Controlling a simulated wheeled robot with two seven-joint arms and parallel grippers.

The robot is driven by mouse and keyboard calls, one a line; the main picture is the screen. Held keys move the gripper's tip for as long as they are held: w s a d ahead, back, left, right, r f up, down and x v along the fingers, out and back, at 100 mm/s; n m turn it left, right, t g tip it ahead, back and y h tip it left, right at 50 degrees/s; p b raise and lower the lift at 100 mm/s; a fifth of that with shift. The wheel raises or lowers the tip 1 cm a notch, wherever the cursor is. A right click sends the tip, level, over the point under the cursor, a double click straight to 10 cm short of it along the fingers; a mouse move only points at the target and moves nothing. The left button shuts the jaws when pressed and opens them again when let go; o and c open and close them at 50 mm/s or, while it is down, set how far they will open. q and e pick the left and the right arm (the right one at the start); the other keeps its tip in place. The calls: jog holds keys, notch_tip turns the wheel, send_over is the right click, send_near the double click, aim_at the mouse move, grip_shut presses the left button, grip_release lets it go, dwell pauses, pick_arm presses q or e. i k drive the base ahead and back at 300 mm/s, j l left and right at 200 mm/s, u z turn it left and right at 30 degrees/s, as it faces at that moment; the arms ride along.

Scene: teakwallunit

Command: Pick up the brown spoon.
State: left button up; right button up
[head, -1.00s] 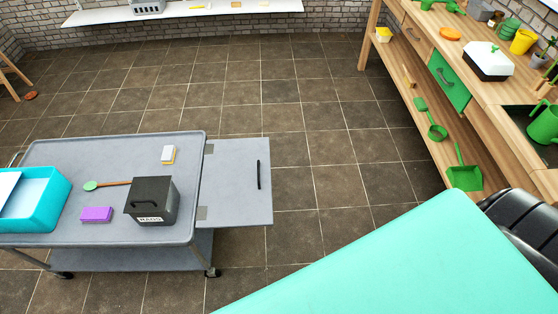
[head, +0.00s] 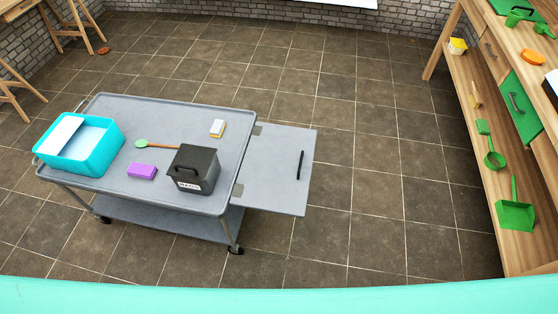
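A spoon with a brown handle (head: 165,146) and a green head (head: 141,143) lies on the grey cart (head: 190,112). Its handle points right, and its right end reaches the dark grey box. Neither of my grippers shows in the head view. A teal surface, which seems to be part of my own body, fills the bottom edge.
On the cart are a teal tub (head: 100,158), a purple block (head: 142,171), a dark box (head: 193,168) and a white-and-yellow sponge (head: 217,128). A grey side leaf (head: 277,180) extends right. A wooden bench (head: 476,135) stands far right; tiled floor lies between.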

aim_at(141, 143)
jog(key=u, duration=1.55)
jog(key=i+j+z, duration=0.15)
jog(key=z, duration=0.25)
jog(key=i+j+z, duration=0.15)
jog(key=z, duration=0.25)
jog(key=i+j+z, duration=0.1)
jog(key=j+z, duration=0.15)
jog(key=z, duration=0.15)
